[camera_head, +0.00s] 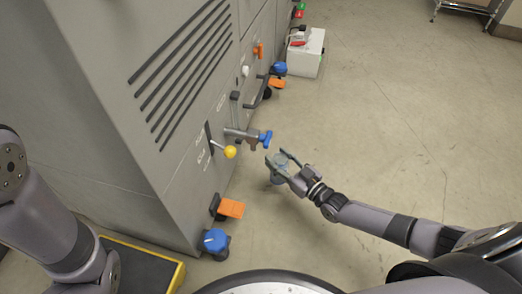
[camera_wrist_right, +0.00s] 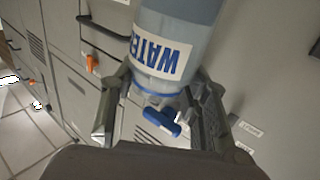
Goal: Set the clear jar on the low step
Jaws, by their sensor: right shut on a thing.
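The clear jar (camera_head: 278,173) with blue bands is held in front of the grey machine, to the right of its panel. In the right wrist view the jar (camera_wrist_right: 181,17) fills the upper middle, its white WATER label appearing upside down. My right gripper (camera_head: 277,157) is shut on the jar, with a finger on each side of it. A low black step with a yellow edge (camera_head: 178,277) lies at the lower left, beside the machine's foot and partly hidden by my left arm. My left gripper is not visible.
A white box (camera_head: 307,55) stands farther back.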

